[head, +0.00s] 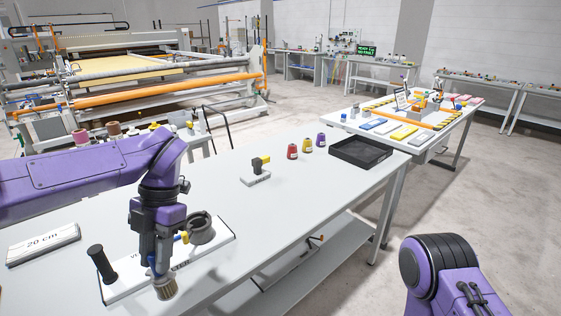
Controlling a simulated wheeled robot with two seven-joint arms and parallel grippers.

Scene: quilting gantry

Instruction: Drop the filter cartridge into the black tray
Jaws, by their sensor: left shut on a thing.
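My left gripper (160,268) points down over the near part of the white table. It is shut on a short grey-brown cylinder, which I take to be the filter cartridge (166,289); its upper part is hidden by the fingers. The cartridge is in front of a white board (222,243), and I cannot tell its exact height. The black tray (372,162) is a shallow open box at the table's far right end, well away from the gripper. It looks empty. My right arm shows at the lower right, but its gripper is out of view.
A black upright handle (102,264) and a dark ring-shaped holder (201,230) stand on the board beside the gripper. A small black-and-yellow fixture (258,170) and red, yellow and purple spools (307,146) stand before the tray. A "20 cm" block (43,245) lies left.

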